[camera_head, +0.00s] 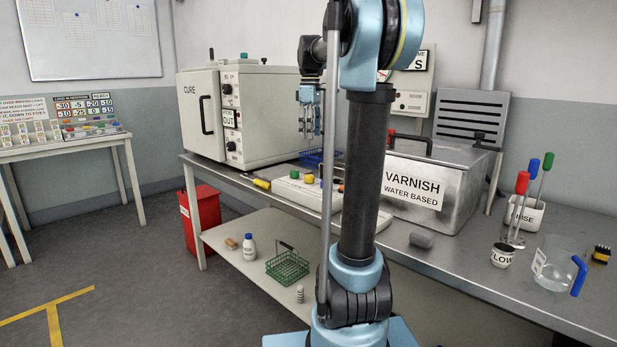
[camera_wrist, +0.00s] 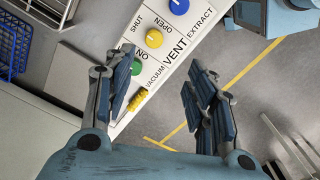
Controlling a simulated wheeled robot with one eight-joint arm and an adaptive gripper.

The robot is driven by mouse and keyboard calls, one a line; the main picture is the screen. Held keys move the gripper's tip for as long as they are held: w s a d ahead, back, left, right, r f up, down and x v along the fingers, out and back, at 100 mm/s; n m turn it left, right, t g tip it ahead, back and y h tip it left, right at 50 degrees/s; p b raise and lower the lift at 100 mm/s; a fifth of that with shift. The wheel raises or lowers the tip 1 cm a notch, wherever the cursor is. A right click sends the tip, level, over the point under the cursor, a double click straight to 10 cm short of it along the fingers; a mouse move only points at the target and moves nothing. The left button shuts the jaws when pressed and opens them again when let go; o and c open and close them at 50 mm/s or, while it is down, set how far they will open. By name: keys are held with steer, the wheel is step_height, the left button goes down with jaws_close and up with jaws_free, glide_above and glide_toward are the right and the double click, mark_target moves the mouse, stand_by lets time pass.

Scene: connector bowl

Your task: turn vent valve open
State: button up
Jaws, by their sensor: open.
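The white control panel (camera_wrist: 165,50) carries a yellow knob (camera_wrist: 154,39) beside the words SHUT, OPEN and VENT. A blue knob (camera_wrist: 179,6) by EXTRACT and a green knob (camera_wrist: 136,67) by ON and VACUUM are on the same panel. In the head view the panel (camera_head: 287,187) lies on the bench, with the yellow knob (camera_head: 308,179) on top. My gripper (camera_wrist: 163,66) is open and empty, its fingers apart above the panel. It also shows in the head view (camera_head: 310,130), higher than the knobs. I cannot tell which way the yellow knob points.
The CURE oven (camera_head: 245,115) stands behind the panel, and the steel VARNISH tank (camera_head: 440,190) stands to its right. A blue basket (camera_wrist: 12,45) lies near the panel. A yellow-handled tool (camera_wrist: 137,100) lies at the panel's end. My arm hides part of the bench.

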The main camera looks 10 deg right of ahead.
steer(key=w, duration=0.2)
glide_toward(309, 175)
steer(key=shift+n, duration=0.3)
steer(key=f, duration=0.9)
steer(key=shift+s+f, duration=0.2)
steer(key=shift+s, duration=0.05)
steer(key=c, duration=1.1)
